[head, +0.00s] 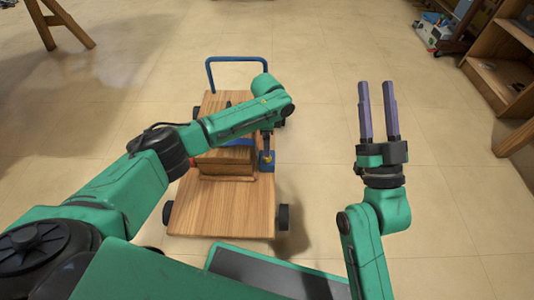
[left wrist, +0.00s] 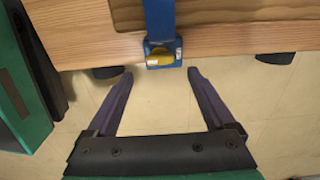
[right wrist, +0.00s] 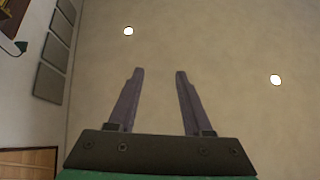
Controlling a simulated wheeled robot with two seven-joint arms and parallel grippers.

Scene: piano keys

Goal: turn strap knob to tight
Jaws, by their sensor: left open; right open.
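A yellow knob (left wrist: 160,55) sits on a blue strap buckle (left wrist: 160,65) at the cart's edge in the left wrist view. The buckle also shows in the head view (head: 267,162). The blue strap (left wrist: 160,20) runs from it over a wooden box (head: 226,162) on the wooden cart (head: 225,215). My left gripper (left wrist: 160,73) is open, its fingertips just short of the buckle and to either side of it; contact is not visible. My right gripper (head: 376,84) is open and empty, raised at the right of the cart, fingers pointing away from me.
The cart has a blue handle (head: 237,60) at its far end and dark wheels (head: 283,216). A wooden shelf (head: 500,75) stands at the right, and wooden legs (head: 58,25) stand at the upper left. The floor around the cart is mostly clear.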

